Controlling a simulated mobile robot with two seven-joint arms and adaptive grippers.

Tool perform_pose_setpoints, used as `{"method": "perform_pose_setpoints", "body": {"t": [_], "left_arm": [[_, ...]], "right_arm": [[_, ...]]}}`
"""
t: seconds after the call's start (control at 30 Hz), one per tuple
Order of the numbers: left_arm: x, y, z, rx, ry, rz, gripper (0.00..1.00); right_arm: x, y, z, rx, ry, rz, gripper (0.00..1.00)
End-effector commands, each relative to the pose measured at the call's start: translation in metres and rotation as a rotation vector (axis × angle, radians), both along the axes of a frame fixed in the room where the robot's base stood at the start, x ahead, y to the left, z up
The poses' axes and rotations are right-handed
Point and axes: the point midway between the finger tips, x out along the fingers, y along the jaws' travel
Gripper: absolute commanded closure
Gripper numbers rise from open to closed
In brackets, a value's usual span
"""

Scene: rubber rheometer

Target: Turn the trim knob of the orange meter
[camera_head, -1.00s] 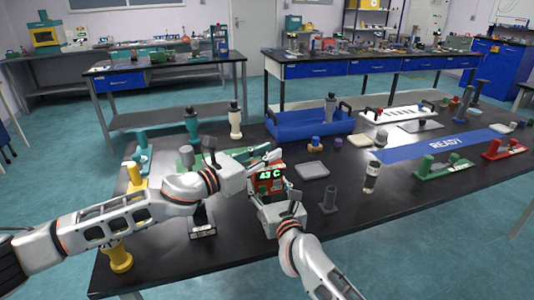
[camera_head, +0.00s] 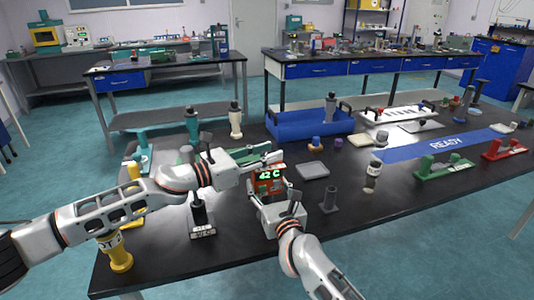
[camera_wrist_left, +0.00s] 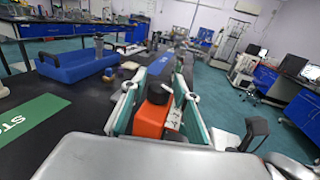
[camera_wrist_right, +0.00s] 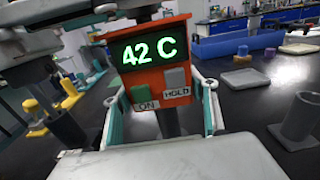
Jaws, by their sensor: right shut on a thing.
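The orange meter (camera_head: 270,188) is in front of my grippers, and its green display reads 42 C. The right wrist view shows its face (camera_wrist_right: 150,70) close up, with a green ON button and a grey HOLD button. My right gripper (camera_wrist_right: 165,108) is shut on the meter from the near side. My left gripper (camera_head: 272,160) is at the meter's top. In the left wrist view, a dark round knob (camera_wrist_left: 158,92) on the meter's top lies between the left fingers, which stand apart. I cannot tell whether either finger touches it.
A grey square pad (camera_head: 312,170), a grey cylinder on a base (camera_head: 329,198) and a dark-capped bottle (camera_head: 373,177) stand to the right. A blue tray (camera_head: 300,127) is behind. A yellow piece (camera_head: 119,252) stands at the table's left front.

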Motion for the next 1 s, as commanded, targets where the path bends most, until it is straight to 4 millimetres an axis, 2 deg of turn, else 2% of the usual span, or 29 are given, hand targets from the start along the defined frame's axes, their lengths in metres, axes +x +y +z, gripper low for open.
{"method": "perform_pose_setpoints", "body": {"t": [0.33, 0.47, 0.83, 1.0], "left_arm": [[0.0, 0.0, 0.0, 0.0, 0.0, 0.0, 0.61], [0.0, 0.0, 0.008, 0.002, -0.003, 0.0, 0.61], [0.0, 0.0, 0.069, 0.001, -0.005, 0.0, 0.61], [0.0, 0.0, 0.089, 0.001, -0.002, -0.001, 0.61]], "right_arm": [[0.0, 0.0, -0.001, 0.001, 0.002, -0.001, 0.69], [0.0, 0.0, -0.001, 0.001, 0.002, -0.001, 0.69], [0.0, -0.001, -0.001, 0.001, 0.002, -0.002, 0.69], [0.0, -0.001, -0.001, 0.001, 0.002, -0.002, 0.69]]}}
